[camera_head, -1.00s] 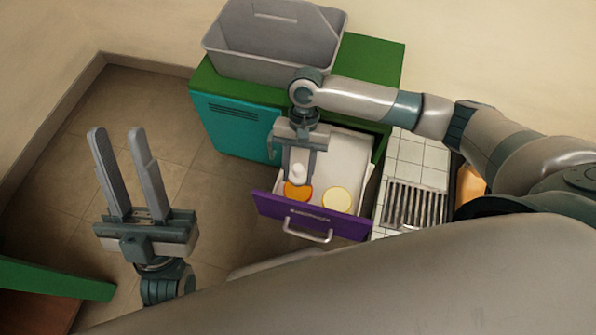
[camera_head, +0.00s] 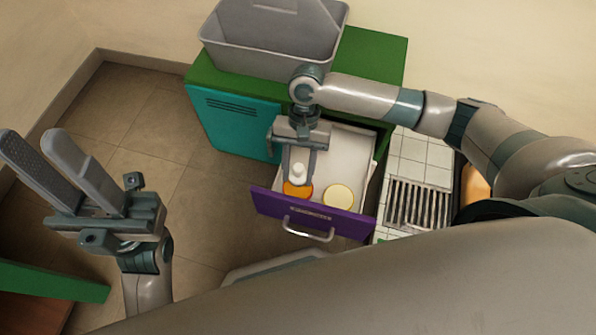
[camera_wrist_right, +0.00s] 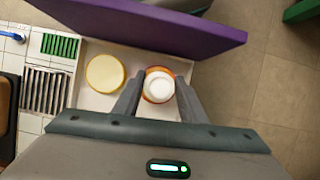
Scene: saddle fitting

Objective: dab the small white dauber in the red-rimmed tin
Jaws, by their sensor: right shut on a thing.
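The small white dauber (camera_head: 298,173) is held upright between the fingers of my right gripper (camera_head: 298,178), which is shut on it. In the right wrist view the dauber (camera_wrist_right: 158,88) covers the middle of the orange-red-rimmed tin (camera_wrist_right: 157,71). In the head view this tin (camera_head: 297,190) is directly below the dauber in the open purple drawer (camera_head: 308,215). I cannot tell whether the dauber touches the tin's contents. My left gripper (camera_head: 33,140) is open and empty at the far left, over the floor, away from the drawer.
A yellow-rimmed tin (camera_head: 338,196) sits beside the red-rimmed one in the drawer. A grey bin (camera_head: 270,55) stands on the green cabinet top (camera_head: 375,60). A white tiled counter with a metal rack (camera_head: 420,204) lies right of the drawer.

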